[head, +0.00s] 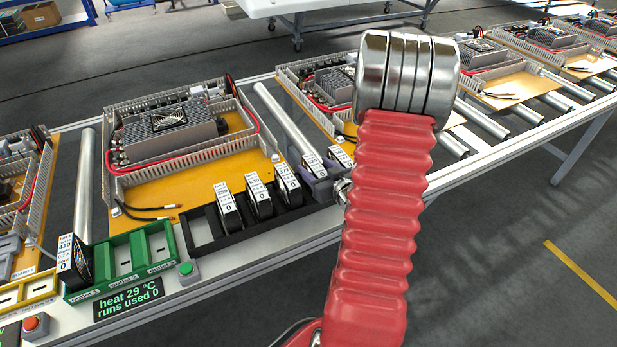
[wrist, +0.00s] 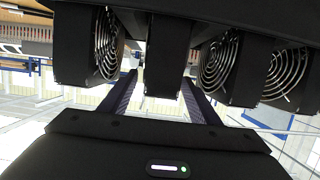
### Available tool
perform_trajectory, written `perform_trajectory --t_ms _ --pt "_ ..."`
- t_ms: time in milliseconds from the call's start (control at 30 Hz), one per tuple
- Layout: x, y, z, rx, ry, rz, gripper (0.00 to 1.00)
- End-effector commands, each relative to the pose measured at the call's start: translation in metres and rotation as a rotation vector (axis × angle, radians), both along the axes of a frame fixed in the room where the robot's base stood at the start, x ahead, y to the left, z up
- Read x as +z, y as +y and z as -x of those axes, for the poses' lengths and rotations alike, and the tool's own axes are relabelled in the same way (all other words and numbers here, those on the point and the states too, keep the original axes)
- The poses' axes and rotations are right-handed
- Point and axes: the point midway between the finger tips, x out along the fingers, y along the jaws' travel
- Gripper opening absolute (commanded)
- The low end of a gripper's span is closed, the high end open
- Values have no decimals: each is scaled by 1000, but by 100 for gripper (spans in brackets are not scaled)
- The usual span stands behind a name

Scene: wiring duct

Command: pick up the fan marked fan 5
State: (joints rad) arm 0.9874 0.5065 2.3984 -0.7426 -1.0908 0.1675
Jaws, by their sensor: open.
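Several black fans with white labels stand in a row in a black rack (head: 205,246) in the head view. Their names are too small to read, so I cannot tell which is fan 5. My gripper (head: 318,183) is at the right end of the row, partly hidden by my red arm. In the wrist view my gripper (wrist: 160,78) is open, its two dark fingers on either side of a black fan (wrist: 167,58) seen edge-on. I cannot tell whether they touch it. Neighbouring fans with wire guards stand close at left (wrist: 75,45) and right (wrist: 220,68).
A green outlet tray (head: 127,258) holds one black fan (head: 74,262) at its left end; a sign reads heat 29 °C, runs used 0. Behind the rack is an orange board (head: 190,185) with a grey power unit. Rollers and more boards run right.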

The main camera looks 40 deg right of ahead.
Motion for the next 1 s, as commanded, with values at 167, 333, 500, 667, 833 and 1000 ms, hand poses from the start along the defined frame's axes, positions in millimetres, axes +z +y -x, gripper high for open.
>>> perform_trajectory --t_ms 167,333,500,667,833,1000 --pt "-2 -4 -2 -4 0 1 56" --pt "-2 -3 -2 -2 0 1 56" --pt "-2 -3 -3 -1 0 0 56" --pt "-2 -2 -3 -1 0 1 55" --pt "-2 -2 -3 0 0 1 43" --pt "-2 -2 -3 1 0 1 31"
